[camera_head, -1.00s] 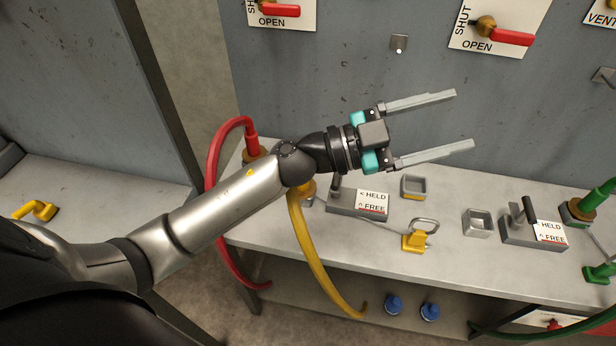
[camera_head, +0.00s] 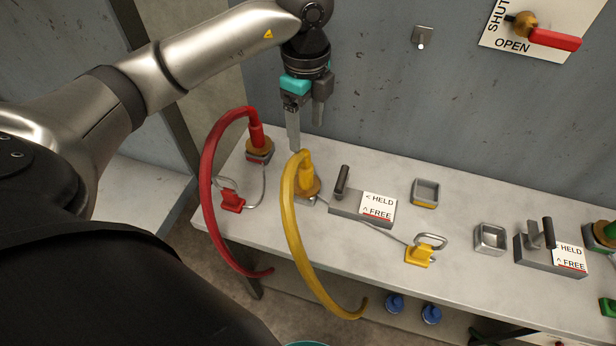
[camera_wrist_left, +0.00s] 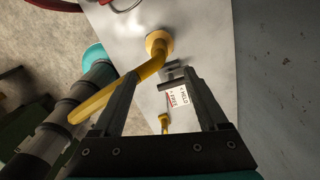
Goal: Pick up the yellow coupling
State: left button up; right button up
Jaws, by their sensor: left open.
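The yellow coupling (camera_head: 305,172) stands upright on a brass flange near the back left of the bench, with a yellow hose (camera_head: 297,250) curving from its top over the front edge. My left gripper (camera_head: 306,136) points down, open and empty, just above and behind the coupling in the head view. In the left wrist view the hose (camera_wrist_left: 105,97) runs past one finger of my gripper (camera_wrist_left: 160,73) towards the brass-coloured flange (camera_wrist_left: 158,42). Whether the coupling lies between the fingers cannot be told. My right gripper does not show.
A red coupling (camera_head: 256,135) with its red hose stands close on the left. To the right are a lever block (camera_head: 345,205) labelled HELD and FREE, a yellow clip (camera_head: 419,255) on a cable, and two small square sockets (camera_head: 426,192). The grey wall rises behind.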

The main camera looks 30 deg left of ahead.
aim_at(306, 174)
pick_arm(q)
notch_tip(306, 174, down, 8)
jog(key=shift+s+f+b, duration=0.1)
jog(key=shift+f+b, duration=0.1)
jog(key=shift+b, duration=0.35)
jog(key=shift+f+b, duration=0.45)
jog(key=shift+f, duration=2.6)
grip_shut()
jog(key=shift+r, duration=0.1)
